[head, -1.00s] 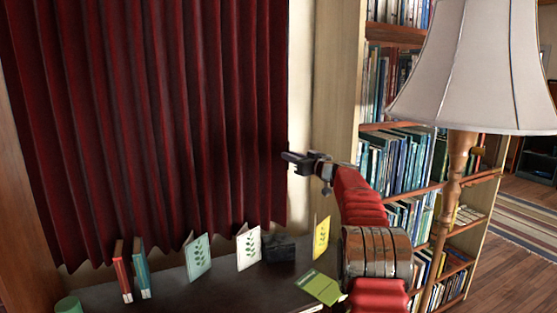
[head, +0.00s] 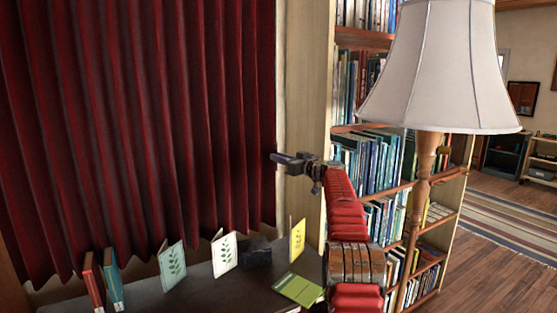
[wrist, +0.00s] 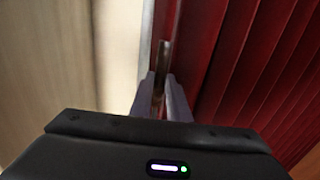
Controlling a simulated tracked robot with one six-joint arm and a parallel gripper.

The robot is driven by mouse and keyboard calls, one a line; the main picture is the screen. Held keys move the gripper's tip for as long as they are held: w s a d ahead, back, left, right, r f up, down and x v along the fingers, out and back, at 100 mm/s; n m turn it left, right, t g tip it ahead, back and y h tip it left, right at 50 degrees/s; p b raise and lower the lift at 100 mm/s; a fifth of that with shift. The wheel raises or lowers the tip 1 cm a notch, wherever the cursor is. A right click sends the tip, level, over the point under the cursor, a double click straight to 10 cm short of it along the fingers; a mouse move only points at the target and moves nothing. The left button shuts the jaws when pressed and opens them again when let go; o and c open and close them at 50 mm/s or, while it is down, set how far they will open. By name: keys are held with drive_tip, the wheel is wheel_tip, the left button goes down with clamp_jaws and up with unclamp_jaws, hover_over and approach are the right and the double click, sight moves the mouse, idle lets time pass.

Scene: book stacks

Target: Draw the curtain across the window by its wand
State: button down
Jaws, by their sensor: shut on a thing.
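The dark red pleated curtain (head: 140,110) hangs over the window area at the left and hides what is behind it. My gripper (head: 282,158) is at the curtain's right edge, reaching in from the right. In the wrist view my gripper's fingers (wrist: 161,95) are shut on a thin brownish upright wand (wrist: 163,60). The wand runs along the curtain's edge, with the red folds (wrist: 240,60) to its right and a pale wall to its left. The wand is too thin to make out in the head view.
A dark desktop (head: 190,292) below the curtain bears two upright books, several standing cards, a black box (head: 256,251) and a flat green card (head: 299,289). A tall bookcase (head: 328,70) and a floor lamp (head: 440,75) stand at the right, close to my arm.

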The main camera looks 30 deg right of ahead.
drive_tip(key=c, duration=1.7)
unclamp_jaws()
drive_tip(key=shift+s, duration=0.15)
drive_tip(key=s+d, duration=0.1)
drive_tip(key=s, duration=0.7)
drive_tip(key=s+d, duration=0.1)
drive_tip(key=s, duration=0.4)
drive_tip(key=shift+s+d, duration=0.1)
drive_tip(key=shift+d, duration=0.2)
